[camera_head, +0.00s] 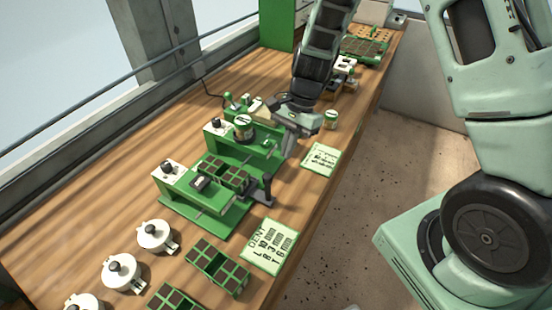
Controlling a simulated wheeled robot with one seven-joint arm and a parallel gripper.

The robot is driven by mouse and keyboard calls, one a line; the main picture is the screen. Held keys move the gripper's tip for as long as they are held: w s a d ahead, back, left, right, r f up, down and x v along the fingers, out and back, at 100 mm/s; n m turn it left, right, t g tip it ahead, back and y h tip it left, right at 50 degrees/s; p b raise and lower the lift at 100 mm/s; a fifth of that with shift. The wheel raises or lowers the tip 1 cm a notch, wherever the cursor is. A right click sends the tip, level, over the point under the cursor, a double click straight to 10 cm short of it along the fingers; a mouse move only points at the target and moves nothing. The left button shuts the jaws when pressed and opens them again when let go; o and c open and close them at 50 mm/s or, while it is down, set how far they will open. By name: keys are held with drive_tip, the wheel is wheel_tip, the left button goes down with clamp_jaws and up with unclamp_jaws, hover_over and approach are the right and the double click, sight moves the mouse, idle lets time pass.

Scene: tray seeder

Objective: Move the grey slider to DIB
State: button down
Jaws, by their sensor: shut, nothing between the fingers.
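My gripper (287,148) is shut and empty. It reaches down over the right end of the middle green station (262,155), and its fingertips are close to that station; I cannot tell whether they touch it. The grey slider cannot be picked out with certainty; the gripper may cover it. No DIB marking is readable in this view.
Two printed cards, the near one (267,246) headed DENT and a far one (322,159), lie along the right table edge. White lidded pots (155,236) and a green cell tray (217,268) occupy the front.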

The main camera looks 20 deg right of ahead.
drive_tip(key=shift+s+a+f+p, duration=0.25)
drive_tip(key=shift+s+a+p, duration=0.1)
drive_tip(key=shift+a, duration=0.35)
drive_tip(key=shift+s+a+f+p, duration=0.25)
drive_tip(key=shift+s+a+f, duration=0.1)
drive_tip(key=shift+a, duration=0.3)
drive_tip(key=shift+s+a+f+p, duration=0.2)
drive_tip(key=shift+s+a+p, duration=0.15)
drive_tip(key=shift+a, duration=0.35)
drive_tip(key=s+a+b, duration=0.1)
drive_tip(key=s+a, duration=0.5)
drive_tip(key=a, duration=0.2)
drive_tip(key=shift+s+a, duration=0.25)
drive_tip(key=shift+a, duration=0.1)
